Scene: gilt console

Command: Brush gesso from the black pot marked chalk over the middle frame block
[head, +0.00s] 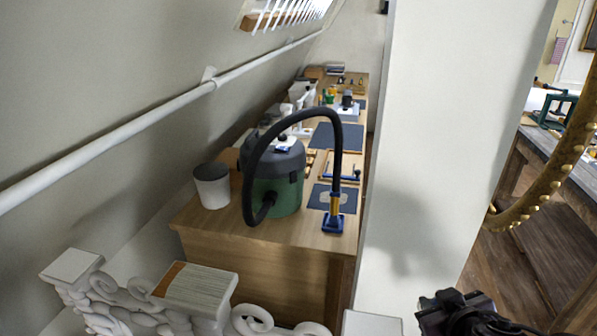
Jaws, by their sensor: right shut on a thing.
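The middle frame block (205,290) is at the bottom left, part of a white scrolled frame. Its top has an orange-brown strip along the left edge and whitish streaks over the rest. A plain white block (73,264) stands to its left and another (371,324) to its right. My right gripper (458,311) is at the bottom right edge, right of these blocks and apart from them. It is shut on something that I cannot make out. I cannot pick out a black pot with a chalk mark, nor a brush. My left gripper is out of view.
A wooden bench (290,236) holds a green and black vacuum (274,195) with an arched hose, a white pot (211,190) with a dark lid, and several small items behind. A pale wall (440,110) and a curved gilt piece (565,172) stand at right.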

